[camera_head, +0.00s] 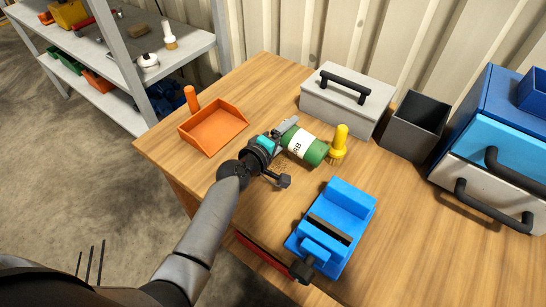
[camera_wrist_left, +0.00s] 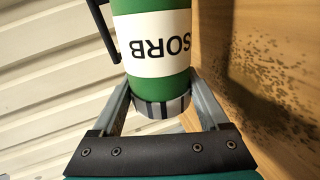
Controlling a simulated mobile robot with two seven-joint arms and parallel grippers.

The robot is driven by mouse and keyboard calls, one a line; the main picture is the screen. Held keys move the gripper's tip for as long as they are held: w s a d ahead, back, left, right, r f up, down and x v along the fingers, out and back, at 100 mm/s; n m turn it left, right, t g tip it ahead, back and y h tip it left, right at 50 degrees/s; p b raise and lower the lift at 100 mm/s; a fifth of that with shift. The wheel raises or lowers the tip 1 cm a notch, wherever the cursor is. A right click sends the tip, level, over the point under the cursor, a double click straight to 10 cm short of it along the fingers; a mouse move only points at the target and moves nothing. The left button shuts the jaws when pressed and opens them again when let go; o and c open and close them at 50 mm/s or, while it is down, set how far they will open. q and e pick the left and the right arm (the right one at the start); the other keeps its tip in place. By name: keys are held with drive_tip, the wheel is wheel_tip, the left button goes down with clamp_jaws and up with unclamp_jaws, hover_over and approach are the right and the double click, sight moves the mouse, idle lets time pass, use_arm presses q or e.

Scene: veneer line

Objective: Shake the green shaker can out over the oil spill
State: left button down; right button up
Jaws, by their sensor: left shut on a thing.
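The green shaker can (camera_head: 313,151) has a white label, with the letters SORB readable in the left wrist view (camera_wrist_left: 152,45). It is tipped over on its side above the wooden tabletop. My left gripper (camera_head: 286,152) is shut on the can around its grey-banded end, and its fingers also show in the left wrist view (camera_wrist_left: 162,108). A patch of brownish specks (camera_head: 281,166) lies on the table beside the can; it appears as scattered dark specks in the left wrist view (camera_wrist_left: 262,105). I cannot tell oil from granules there. My right gripper is not in view.
An orange dustpan (camera_head: 213,128) lies left, a yellow brush (camera_head: 339,143) stands close right of the can. A blue vise (camera_head: 350,205) sits in front.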

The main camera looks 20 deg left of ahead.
use_arm(q)
drive_tip(key=s+r+m, duration=0.1)
drive_tip(key=s+a+r+m+y, duration=0.1)
drive_tip(key=r+m, duration=0.1)
drive_tip(key=shift+s+t, duration=0.15)
drive_tip(key=shift+t, duration=0.25)
drive_tip(key=r+m+t+b, duration=0.1)
drive_tip(key=m, duration=0.2)
drive_tip(key=a+m+t+y+b, duration=0.1)
drive_tip(key=m+b, duration=0.1)
drive_tip(key=m, duration=0.2)
drive_tip(key=a+r+m+t+y+b, duration=0.1)
drive_tip(key=m, duration=0.2)
drive_tip(key=shift+r+m, duration=0.3)
drive_tip(key=shift+m, duration=0.1)
drive_tip(key=shift+s, duration=0.1)
drive_tip(key=s+r, duration=0.3)
drive_tip(key=s, duration=0.5)
drive_tip(key=s+r+n+y, duration=0.1)
drive_tip(key=s+r, duration=0.2)
drive_tip(key=s, duration=0.6)
drive_tip(key=shift+s+a+y+b, duration=0.15)
drive_tip(key=shift+a+y+b, duration=0.2)
drive_tip(key=shift+b, duration=0.1)
